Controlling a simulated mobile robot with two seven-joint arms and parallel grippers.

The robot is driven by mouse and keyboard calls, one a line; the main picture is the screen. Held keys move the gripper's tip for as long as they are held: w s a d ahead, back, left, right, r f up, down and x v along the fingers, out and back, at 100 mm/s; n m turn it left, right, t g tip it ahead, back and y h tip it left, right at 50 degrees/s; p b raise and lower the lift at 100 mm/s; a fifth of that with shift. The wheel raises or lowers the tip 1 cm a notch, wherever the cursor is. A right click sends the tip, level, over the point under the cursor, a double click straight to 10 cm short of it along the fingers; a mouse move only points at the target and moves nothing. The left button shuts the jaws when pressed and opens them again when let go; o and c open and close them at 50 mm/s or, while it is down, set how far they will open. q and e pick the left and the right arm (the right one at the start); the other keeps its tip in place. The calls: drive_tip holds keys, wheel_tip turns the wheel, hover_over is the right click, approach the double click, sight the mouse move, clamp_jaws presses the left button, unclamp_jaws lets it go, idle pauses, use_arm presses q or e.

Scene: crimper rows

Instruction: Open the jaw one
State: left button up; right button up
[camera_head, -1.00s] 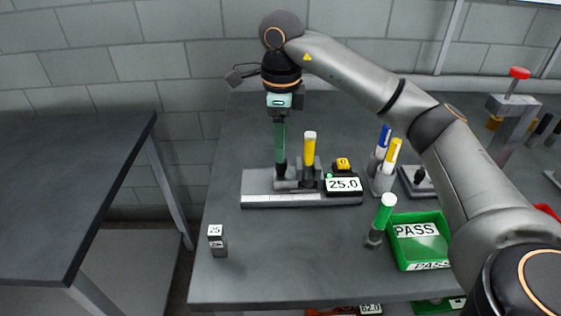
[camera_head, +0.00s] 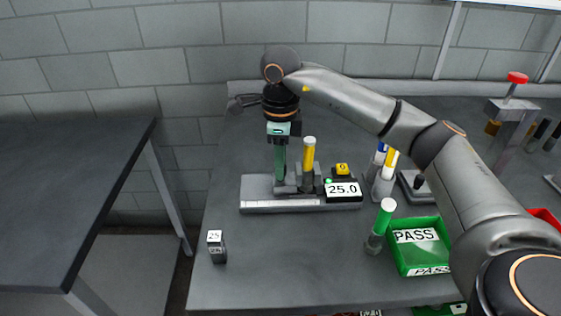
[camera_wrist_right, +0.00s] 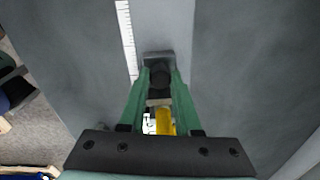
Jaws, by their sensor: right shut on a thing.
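The measuring device with the jaws (camera_head: 222,208) lies on the dark table as a long grey base with a scale along its front edge. Its display (camera_head: 342,190) reads 25.0. My right gripper (camera_head: 280,180) points down at the device, left of the yellow-topped post. The exact jaw gap is hidden. My left gripper is not in view.
A small block marked 25 (camera_head: 217,246) stands at the front left. A green-topped post (camera_head: 380,226), a green PASS tray (camera_head: 432,262) and a holder with markers (camera_head: 383,182) stand to the right. The table front between block and green-topped post is clear.

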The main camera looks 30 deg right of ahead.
clamp_jaws()
idle(0.9)
